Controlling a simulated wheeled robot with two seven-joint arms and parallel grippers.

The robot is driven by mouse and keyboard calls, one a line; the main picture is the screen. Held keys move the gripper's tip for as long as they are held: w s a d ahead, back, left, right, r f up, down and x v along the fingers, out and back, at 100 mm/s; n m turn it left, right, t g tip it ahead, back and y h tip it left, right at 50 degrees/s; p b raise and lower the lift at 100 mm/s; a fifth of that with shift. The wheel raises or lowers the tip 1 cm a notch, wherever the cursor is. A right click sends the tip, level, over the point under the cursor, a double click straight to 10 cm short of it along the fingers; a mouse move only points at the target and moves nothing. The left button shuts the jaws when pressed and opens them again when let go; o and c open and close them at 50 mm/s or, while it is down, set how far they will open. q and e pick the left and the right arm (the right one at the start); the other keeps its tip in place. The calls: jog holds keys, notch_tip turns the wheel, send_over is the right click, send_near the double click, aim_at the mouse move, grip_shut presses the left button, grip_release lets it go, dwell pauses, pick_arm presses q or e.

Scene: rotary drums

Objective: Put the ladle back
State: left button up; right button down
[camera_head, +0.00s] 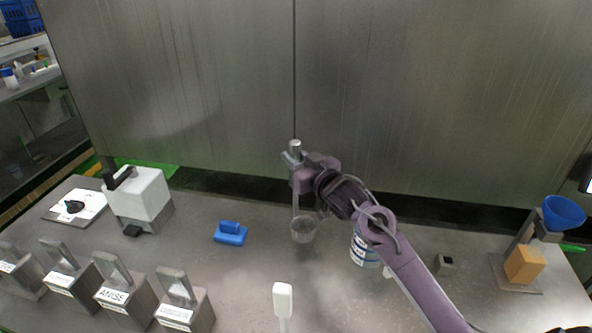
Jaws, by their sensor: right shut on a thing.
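My right gripper (292,162) is shut on the upper part of the ladle's handle and holds it upright over the middle of the table. The ladle (303,231) hangs down from the gripper, with its grey cup at the bottom. I cannot tell whether the cup touches the table. My right arm comes in from the lower right and partly covers a white tub with blue markings (363,250), which stands to the right of the ladle. My left gripper is not in view.
Several labelled metal boxes with handles (125,299) stand at front left. A white machine (140,198) and a blue object (230,234) are left of the ladle. A white paddle-shaped thing (283,299) stands in front. A blue funnel (564,213) and orange block (525,264) are at right.

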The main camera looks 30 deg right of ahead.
notch_tip(320, 180, down, 4)
jog(key=shift+r+p, duration=0.15)
jog(key=shift+p, duration=0.2)
jog(key=shift+f, duration=0.2)
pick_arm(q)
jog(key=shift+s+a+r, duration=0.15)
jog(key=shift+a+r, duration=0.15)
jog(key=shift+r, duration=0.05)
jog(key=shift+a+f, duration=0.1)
pick_arm(e)
jog(key=shift+f, duration=0.2)
jog(key=c, duration=1.2)
grip_release()
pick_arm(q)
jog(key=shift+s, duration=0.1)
pick_arm(e)
jog(key=shift+r, duration=0.1)
pick_arm(q)
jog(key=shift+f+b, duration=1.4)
jog(key=shift+b, duration=0.1)
pick_arm(e)
jog(key=s+d, duration=0.1)
jog(key=s, duration=1.1)
jog(key=shift+d, duration=0.35)
